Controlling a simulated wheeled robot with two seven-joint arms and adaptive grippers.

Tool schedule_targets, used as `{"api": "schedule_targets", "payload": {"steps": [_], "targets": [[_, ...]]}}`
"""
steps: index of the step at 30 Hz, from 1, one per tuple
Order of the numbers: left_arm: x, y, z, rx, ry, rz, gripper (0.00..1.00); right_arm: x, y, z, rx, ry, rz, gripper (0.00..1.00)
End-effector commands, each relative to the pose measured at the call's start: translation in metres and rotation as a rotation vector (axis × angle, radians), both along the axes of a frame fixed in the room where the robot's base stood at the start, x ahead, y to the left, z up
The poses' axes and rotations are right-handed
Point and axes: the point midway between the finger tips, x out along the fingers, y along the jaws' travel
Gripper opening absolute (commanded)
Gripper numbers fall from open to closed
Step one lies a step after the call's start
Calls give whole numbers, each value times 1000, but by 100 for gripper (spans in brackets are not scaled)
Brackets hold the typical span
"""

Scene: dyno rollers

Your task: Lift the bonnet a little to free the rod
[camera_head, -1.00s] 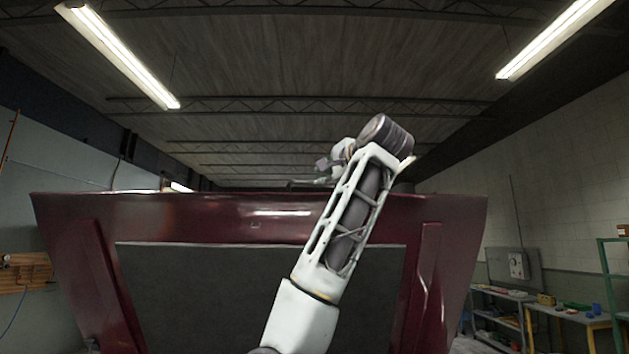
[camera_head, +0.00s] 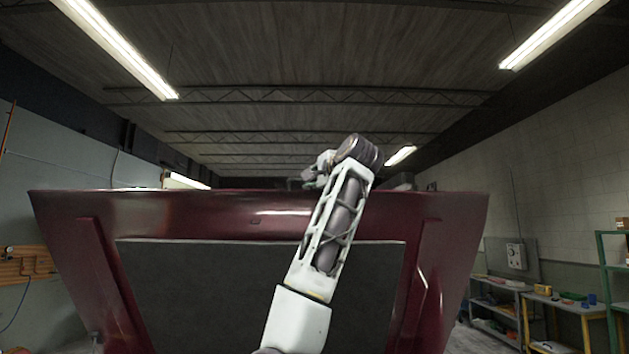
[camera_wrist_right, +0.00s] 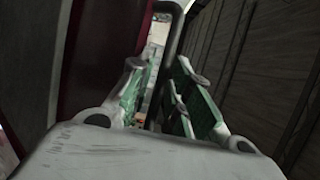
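The dark red bonnet (camera_head: 200,212) stands raised and fills the lower middle of the head view, its dark inner panel (camera_head: 200,290) facing me. My right arm reaches up in front of it, and my right gripper (camera_head: 318,170) is at its top edge, partly hidden behind the wrist. In the wrist view the right gripper (camera_wrist_right: 158,85) has its green-padded fingers apart. The bonnet (camera_wrist_right: 108,50) is left of them. A dark bent bar (camera_wrist_right: 172,40) shows between and beyond the fingers; I cannot tell whether it is the rod or whether they touch it. My left gripper is out of view.
Shelves and a workbench (camera_head: 565,302) with small items stand at the right wall. A wooden rack (camera_head: 28,264) hangs on the left wall. The space above the bonnet is open up to the ceiling lights (camera_head: 120,50).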

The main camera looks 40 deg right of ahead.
Motion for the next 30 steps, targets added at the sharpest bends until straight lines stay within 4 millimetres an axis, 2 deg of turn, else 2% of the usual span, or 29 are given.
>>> {"api": "schedule_targets", "payload": {"steps": [3,8,20,30], "targets": [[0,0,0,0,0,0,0,0,0,0,0,0,0,19],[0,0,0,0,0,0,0,0,0,0,0,0,0,0],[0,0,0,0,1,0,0,1,-1,0,0,1,0,0],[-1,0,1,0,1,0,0,16,-14,14,-3,0,-3,0]]}}
